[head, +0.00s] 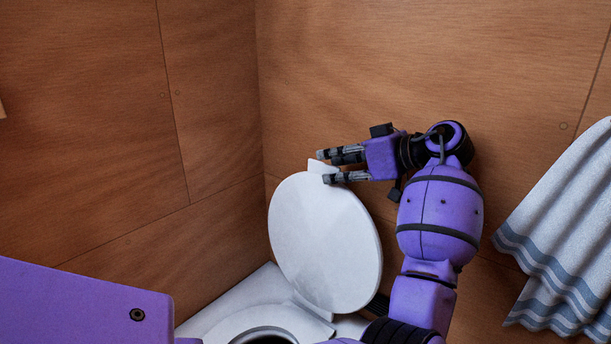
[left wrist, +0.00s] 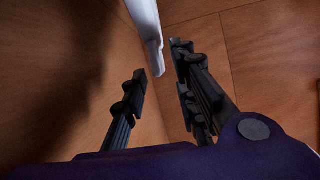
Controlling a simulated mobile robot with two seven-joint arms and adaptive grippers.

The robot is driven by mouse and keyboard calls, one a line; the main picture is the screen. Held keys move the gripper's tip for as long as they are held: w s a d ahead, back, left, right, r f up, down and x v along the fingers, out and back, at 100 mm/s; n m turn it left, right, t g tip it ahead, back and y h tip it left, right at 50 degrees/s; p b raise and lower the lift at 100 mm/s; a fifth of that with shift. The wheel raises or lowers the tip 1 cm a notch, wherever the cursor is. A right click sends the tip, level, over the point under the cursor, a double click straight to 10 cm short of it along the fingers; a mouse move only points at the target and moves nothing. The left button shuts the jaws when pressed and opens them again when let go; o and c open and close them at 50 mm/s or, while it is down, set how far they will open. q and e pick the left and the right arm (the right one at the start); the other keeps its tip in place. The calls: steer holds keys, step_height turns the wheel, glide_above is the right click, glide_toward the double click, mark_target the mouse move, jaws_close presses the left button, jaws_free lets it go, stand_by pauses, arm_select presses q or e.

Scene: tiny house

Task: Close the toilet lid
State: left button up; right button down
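The white toilet lid (head: 325,245) stands raised, tilted up near the wooden wall corner. The toilet bowl and rim (head: 262,325) below it are partly cut off by the frame's bottom edge. My left gripper (head: 326,166) is at the lid's top edge, with its fingers apart on either side of a small white tab there. In the left wrist view, the lid's edge (left wrist: 148,35) reaches into the gap between the open fingers of my left gripper (left wrist: 158,82). I cannot tell whether a finger touches it. My right gripper is not in view.
Wooden wall panels (head: 210,90) close in behind and left of the toilet. A grey-blue striped towel (head: 565,235) hangs at the right. A dark slatted item (head: 378,305) shows partly beside the lid's lower right.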

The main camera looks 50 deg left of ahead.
mark_target(308, 167)
arm_select(q)
steer(key=x, duration=0.7)
steer(key=shift+a, duration=0.3)
steer(key=shift+c, duration=0.3)
jaws_close()
